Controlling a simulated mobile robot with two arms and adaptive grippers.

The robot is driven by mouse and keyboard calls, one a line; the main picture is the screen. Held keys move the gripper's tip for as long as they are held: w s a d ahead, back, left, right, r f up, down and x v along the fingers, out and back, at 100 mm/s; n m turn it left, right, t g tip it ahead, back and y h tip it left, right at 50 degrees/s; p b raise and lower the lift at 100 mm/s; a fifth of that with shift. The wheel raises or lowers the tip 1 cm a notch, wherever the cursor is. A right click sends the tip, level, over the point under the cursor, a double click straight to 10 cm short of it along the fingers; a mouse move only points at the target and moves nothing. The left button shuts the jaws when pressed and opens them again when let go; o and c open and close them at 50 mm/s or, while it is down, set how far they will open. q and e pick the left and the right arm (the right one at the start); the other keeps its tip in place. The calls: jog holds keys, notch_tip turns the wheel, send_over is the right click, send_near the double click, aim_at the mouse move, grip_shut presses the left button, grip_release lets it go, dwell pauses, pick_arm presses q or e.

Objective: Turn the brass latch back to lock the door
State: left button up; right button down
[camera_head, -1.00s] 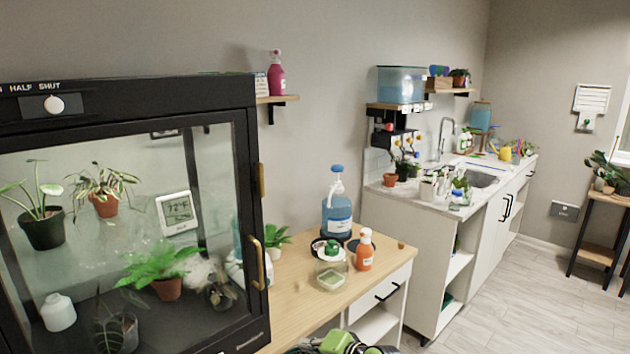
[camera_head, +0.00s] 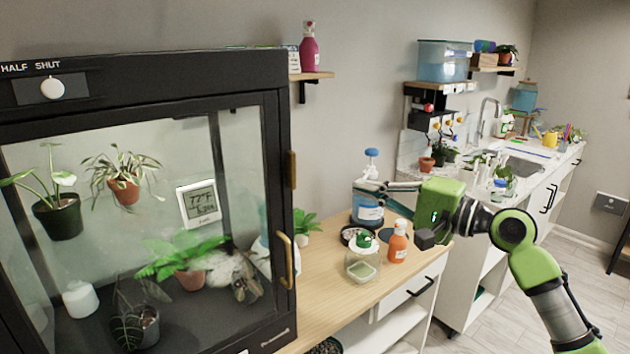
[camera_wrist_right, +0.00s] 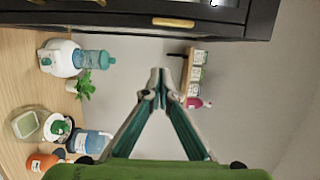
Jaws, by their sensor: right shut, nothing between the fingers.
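The brass latch (camera_head: 292,170) is on the right edge of the black glass-fronted cabinet (camera_head: 283,105). It stands upright along the frame, and it also shows at the top of the right wrist view (camera_wrist_right: 173,22). The curved brass door handle (camera_head: 285,260) is below it. The glass door looks closed. My right gripper (camera_head: 358,186) is shut and empty, its fingers pointing left toward the cabinet, apart from the latch. In the right wrist view its fingertips (camera_wrist_right: 160,75) meet in the middle, with a gap to the latch. My left gripper is not in view.
A wooden counter (camera_head: 325,310) beside the cabinet holds a blue pump bottle (camera_head: 367,212), an orange bottle (camera_head: 398,243), a glass jar (camera_head: 362,265) and a small plant (camera_head: 304,226) near the door edge. A wall shelf (camera_head: 316,75) is above. The space between gripper and latch looks clear.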

aim_at(291, 171)
jog(key=w+a+p, duration=0.4)
jog(key=a+p, duration=0.2)
jog(key=a, duration=0.5)
jog(key=shift+w+f, duration=0.15)
jog(key=shift+w, duration=0.05)
jog(key=shift+s, duration=0.1)
